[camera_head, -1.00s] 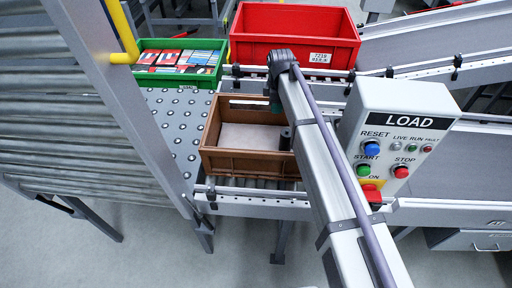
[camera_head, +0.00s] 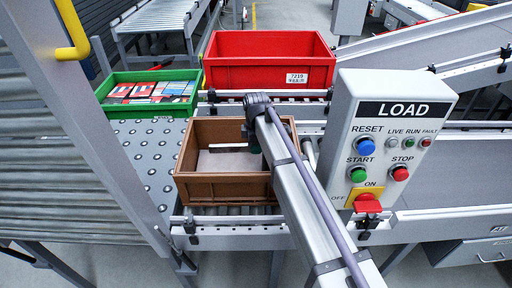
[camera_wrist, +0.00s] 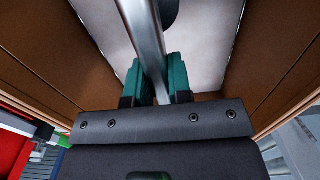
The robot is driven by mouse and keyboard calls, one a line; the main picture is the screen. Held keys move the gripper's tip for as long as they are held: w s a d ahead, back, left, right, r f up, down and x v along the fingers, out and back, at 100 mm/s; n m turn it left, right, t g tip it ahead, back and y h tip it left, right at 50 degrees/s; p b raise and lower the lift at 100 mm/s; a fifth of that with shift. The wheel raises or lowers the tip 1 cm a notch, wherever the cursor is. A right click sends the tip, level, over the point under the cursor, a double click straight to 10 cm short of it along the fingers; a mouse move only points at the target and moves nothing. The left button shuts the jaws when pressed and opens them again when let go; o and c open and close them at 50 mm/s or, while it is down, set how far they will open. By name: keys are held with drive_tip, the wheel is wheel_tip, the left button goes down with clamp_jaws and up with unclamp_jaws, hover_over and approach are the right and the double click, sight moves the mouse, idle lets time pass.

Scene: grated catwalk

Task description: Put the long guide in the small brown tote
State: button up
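The small brown tote (camera_head: 225,188) stands on the rollers in front of the red tote. Its floor (camera_head: 228,160) looks pale. In the wrist view its brown walls (camera_wrist: 62,55) rise on both sides of my gripper (camera_wrist: 157,75). My gripper's teal fingers are shut on a long shiny metal bar, the long guide (camera_wrist: 143,30), which runs up the picture over the pale floor. Whether the guide touches the floor I cannot tell. In the head view my arm covers the tote's right part, and my gripper (camera_head: 252,142) shows only partly there, at or over the tote.
A red tote (camera_head: 268,73) stands behind and a green tote (camera_head: 150,88) with several boxes stands back left. A LOAD control box (camera_head: 390,140) stands close right of my arm. A ball-transfer table (camera_head: 145,150) lies left, beside a grey post and yellow rail (camera_head: 75,35).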

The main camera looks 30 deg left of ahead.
drive_tip(key=o, duration=0.4)
drive_tip(key=shift+r, duration=0.1)
wheel_tip(320, 180, up, 12)
drive_tip(key=p, duration=1.2)
drive_tip(key=shift+r, duration=0.15)
